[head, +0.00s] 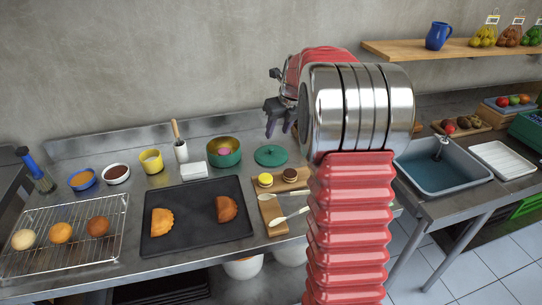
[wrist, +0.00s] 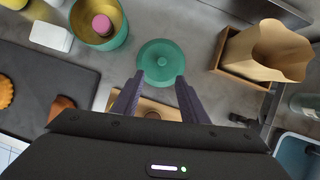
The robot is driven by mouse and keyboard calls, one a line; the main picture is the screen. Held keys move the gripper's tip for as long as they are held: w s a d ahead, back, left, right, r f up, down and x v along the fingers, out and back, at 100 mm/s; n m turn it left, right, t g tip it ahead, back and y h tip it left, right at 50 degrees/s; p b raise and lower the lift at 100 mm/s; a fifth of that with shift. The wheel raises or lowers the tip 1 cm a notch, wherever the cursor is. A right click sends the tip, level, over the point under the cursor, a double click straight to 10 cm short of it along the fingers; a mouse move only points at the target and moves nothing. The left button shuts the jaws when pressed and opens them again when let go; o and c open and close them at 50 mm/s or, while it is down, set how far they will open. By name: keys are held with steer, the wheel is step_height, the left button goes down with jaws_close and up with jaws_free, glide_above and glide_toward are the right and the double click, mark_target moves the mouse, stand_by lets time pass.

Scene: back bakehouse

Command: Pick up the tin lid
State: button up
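The tin lid (head: 271,155) is a round teal disc with a small knob, lying flat on the steel counter to the right of the teal tin (head: 223,152). In the wrist view the lid (wrist: 160,60) shows whole, just beyond my fingertips. The open tin (wrist: 103,20) is to its upper left, with a pink thing inside. My gripper (wrist: 158,80) is open and empty, its two dark fingers spread about as wide as the lid. In the head view my gripper (head: 277,115) hangs above the counter near the lid, apart from it.
A wooden board (head: 272,213) with small cakes and spoons lies in front of the lid. A dark baking tray (head: 158,242) with pastries is to the left. A paper bag in a wooden box (wrist: 230,62) stands right of the lid. A sink (head: 440,172) is further right.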

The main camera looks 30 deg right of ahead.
glide_above(271, 149)
steer(key=s, duration=0.3)
steer(key=f, duration=0.6)
steer(key=shift+w+a+f, duration=0.15)
steer(key=shift+a, duration=0.05)
steer(key=shift+x, duration=2.6)
steer(key=shift+w+d, duration=0.1)
steer(key=shift+d, duration=0.05)
steer(key=shift+c, duration=0.5)
jaws_close()
